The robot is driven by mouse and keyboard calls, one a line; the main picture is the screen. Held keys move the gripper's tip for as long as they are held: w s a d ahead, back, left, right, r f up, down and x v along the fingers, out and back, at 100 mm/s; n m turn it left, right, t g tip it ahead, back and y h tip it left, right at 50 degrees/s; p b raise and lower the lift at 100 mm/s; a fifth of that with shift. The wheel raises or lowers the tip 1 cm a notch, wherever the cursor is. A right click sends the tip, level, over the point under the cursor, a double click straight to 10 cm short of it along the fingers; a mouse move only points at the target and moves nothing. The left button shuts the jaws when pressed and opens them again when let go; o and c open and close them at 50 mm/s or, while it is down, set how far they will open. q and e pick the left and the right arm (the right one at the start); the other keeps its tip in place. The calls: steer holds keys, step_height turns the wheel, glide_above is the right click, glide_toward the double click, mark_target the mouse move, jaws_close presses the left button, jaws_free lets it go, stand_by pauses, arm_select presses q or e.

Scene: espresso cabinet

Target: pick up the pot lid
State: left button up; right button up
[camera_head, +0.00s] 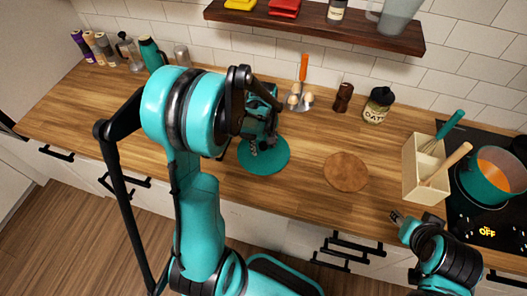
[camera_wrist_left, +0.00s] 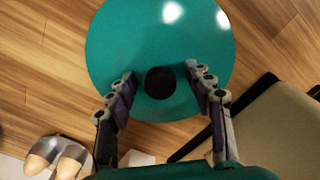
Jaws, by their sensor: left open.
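The pot lid (camera_head: 268,160) is a teal disc lying on the wooden counter in the head view, partly hidden by my left gripper. In the left wrist view the lid (camera_wrist_left: 120,45) shows with its round black knob (camera_wrist_left: 160,83). My left gripper (camera_head: 262,141) is above the lid. In the left wrist view, its open fingers (camera_wrist_left: 159,78) stand on either side of the knob with gaps on both sides. My right gripper (camera_head: 397,216) is at the lower right, near the counter's front edge, away from the lid. Its finger opening is too small to judge.
A round wooden board (camera_head: 346,172) lies right of the lid. A utensil box (camera_head: 423,172) and a teal pot (camera_head: 490,178) on the stove are farther right. An orange-handled turner (camera_head: 304,68) with eggs, a brown mill (camera_head: 343,98) and an oats jar (camera_head: 378,106) stand behind.

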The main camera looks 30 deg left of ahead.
arm_select(q)
jaws_close()
